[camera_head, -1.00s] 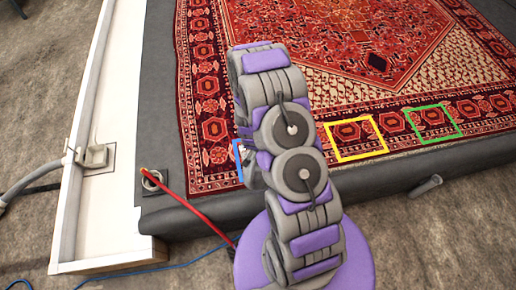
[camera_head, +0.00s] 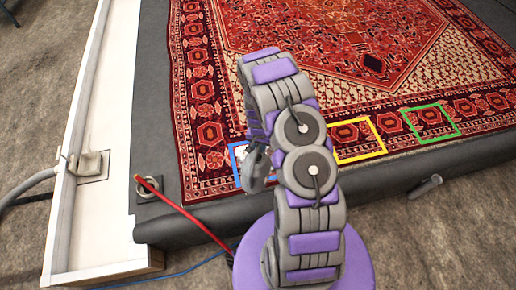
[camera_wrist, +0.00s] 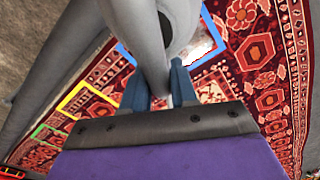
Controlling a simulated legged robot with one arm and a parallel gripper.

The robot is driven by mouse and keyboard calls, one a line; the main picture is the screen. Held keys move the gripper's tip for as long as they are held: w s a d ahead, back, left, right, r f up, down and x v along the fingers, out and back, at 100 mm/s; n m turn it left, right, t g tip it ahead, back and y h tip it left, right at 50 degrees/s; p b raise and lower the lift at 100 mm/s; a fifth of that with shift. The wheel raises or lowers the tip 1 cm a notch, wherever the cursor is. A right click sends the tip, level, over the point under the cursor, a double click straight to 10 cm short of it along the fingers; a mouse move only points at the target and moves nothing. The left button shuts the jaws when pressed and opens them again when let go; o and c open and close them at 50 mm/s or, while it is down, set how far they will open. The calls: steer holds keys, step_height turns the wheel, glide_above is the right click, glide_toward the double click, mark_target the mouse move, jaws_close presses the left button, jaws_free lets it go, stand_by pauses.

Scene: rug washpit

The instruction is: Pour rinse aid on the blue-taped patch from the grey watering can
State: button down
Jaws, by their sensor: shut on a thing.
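The grey watering can (camera_wrist: 137,22) fills the upper middle of the wrist view, very close to the camera. My gripper (camera_wrist: 156,78) is shut on its narrow grey handle. In the head view, part of the can (camera_head: 256,167) shows left of my arm, in front of the blue-taped patch. The blue-taped patch (camera_head: 233,152) lies at the rug's near left corner, partly hidden by the can and arm. Its blue tape also shows in the wrist view (camera_wrist: 216,30), beyond the can. A pale area shows inside the tape. The spout's tip and any liquid stream cannot be made out.
A yellow-taped patch (camera_head: 382,143) and a green-taped patch (camera_head: 457,128) lie to the right along the rug's near border. A red hose or rod (camera_head: 181,210) crosses the dark platform edge at left. A white wall (camera_head: 82,170) runs along the left. A grey cylinder (camera_head: 425,187) lies at right.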

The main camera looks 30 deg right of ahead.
steer(key=shift+g+y, duration=0.7)
steer(key=shift+g, duration=0.1)
steer(key=shift+w+d+f+b, duration=0.4)
steer(key=shift+f+b, duration=0.2)
steer(key=shift+b, duration=0.2)
steer(key=shift+w+d+f+b, duration=0.35)
steer(key=shift+f+b, duration=0.3)
steer(key=shift+b, duration=0.2)
steer(key=shift+w+d+f+b, duration=0.4)
steer(key=shift+f+b, duration=0.2)
steer(key=shift+b, duration=0.2)
steer(key=shift+w+d+f+g+y+b, duration=0.45)
steer(key=shift+w+d+f+g, duration=0.1)
steer(key=shift+w+f, duration=0.15)
steer(key=shift+w+d+f, duration=0.15)
steer(key=shift+w+f, duration=0.1)
steer(key=shift+f, duration=0.1)
steer(key=shift+w+d+f+g+y, duration=0.15)
steer(key=shift+d+f+g+y, duration=0.1)
steer(key=shift+d+f+y, duration=0.1)
